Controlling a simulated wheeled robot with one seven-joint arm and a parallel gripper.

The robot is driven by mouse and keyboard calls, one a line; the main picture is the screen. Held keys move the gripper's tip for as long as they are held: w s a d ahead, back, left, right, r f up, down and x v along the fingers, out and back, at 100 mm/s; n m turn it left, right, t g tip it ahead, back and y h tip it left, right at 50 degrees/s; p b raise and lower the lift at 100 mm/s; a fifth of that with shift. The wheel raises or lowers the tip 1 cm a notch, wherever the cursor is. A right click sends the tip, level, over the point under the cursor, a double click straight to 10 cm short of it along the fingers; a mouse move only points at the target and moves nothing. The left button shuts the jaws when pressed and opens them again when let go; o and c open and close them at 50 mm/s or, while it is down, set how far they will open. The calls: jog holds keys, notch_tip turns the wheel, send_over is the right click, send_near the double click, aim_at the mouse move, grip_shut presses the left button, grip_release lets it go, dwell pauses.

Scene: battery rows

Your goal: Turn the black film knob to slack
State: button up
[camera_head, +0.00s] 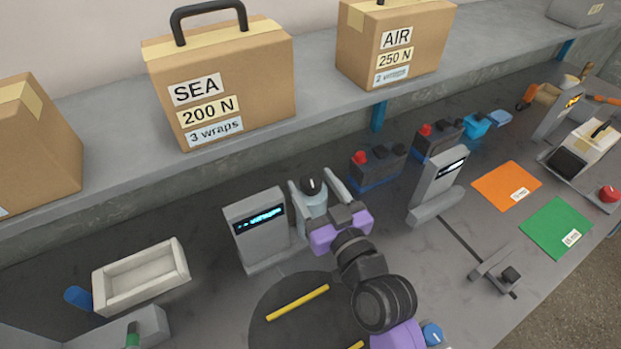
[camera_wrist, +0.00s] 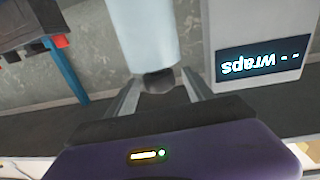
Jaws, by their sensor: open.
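The black film knob (camera_head: 311,187) sits on top of a pale blue-grey rounded post (camera_head: 313,219) beside a grey display stand (camera_head: 258,229). A small light mark shows on the knob. In the wrist view the dark knob (camera_wrist: 160,82) lies at the end of the pale post (camera_wrist: 142,38). My gripper (camera_head: 311,178) is open, with one finger on each side of the knob and post. The fingers also show in the wrist view (camera_wrist: 158,90), with gaps beside the knob. Whether either touches it I cannot tell.
A dark turntable (camera_head: 270,318) with yellow strips lies under my arm. A white tray (camera_head: 139,302) stands left. Batteries (camera_head: 378,168), a second stand (camera_head: 437,186), an orange mat (camera_head: 506,186) and a green mat (camera_head: 556,227) are right. Cartons (camera_head: 262,70) line the shelf behind.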

jog(key=shift+w+a, duration=0.35)
jog(key=shift+w, duration=0.2)
grip_shut()
jog(key=shift+w+d+f+b, duration=0.1)
jog(key=shift+f+b, duration=0.15)
jog(key=shift+b, duration=0.55)
jog(key=shift+w+f+g+y+b, duration=0.1)
jog(key=shift+g+y+b, duration=0.25)
jog(key=shift+b, duration=0.85)
jog(key=shift+n+b, duration=0.4)
jog(key=shift+b, duration=0.2)
